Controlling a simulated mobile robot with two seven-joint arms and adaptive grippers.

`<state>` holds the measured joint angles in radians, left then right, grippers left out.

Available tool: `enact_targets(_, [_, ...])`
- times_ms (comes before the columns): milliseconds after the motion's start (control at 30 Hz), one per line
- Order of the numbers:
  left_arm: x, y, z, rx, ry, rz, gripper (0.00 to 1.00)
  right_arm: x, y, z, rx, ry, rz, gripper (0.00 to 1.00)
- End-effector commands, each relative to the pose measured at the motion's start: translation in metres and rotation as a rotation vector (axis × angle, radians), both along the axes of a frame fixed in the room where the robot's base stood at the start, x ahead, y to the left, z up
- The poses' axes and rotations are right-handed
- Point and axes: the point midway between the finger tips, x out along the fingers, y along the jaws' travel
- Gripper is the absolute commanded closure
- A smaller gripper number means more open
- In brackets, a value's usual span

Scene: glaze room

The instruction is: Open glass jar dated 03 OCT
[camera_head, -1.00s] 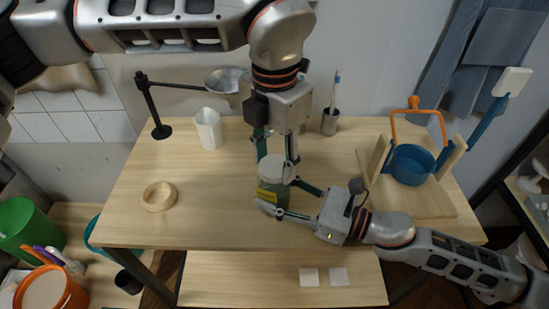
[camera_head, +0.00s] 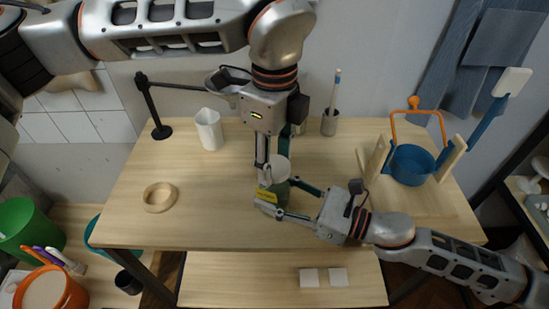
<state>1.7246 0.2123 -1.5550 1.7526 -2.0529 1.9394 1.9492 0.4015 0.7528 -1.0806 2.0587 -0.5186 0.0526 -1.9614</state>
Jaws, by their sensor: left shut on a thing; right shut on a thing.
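A glass jar (camera_head: 283,190) with greenish contents, a pale lid (camera_head: 281,166) and a yellow label (camera_head: 266,196) stands upright near the middle of the table. The label's writing is too small to read. My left gripper (camera_head: 274,172) points down from above and is shut on the lid, one finger on its left side; the other finger is mostly hidden. My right gripper (camera_head: 281,197) comes in from the right and is shut on the jar's body, one finger in front and one behind. The lid appears to sit on the jar; I cannot tell whether it is loose.
A white jug (camera_head: 209,130), a black stand (camera_head: 150,105) with a metal bowl, and a cup with a brush (camera_head: 330,122) are behind. The table's front left is clear.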

Motion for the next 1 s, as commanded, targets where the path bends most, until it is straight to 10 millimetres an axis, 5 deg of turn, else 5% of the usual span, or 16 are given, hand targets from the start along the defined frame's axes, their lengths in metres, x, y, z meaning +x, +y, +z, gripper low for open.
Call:
enact_targets(167, [0.0000,-0.0004,0.0000,-0.001,0.000,0.151,0.85,0.0002,0.0001,0.0006,0.000,-0.001,0.000,1.00])
enact_targets(1000, [0.0002,-0.0002,0.0057,0.000,-0.001,0.147,0.85,0.0001,0.0000,0.0006,0.000,-0.001,0.000,1.00])
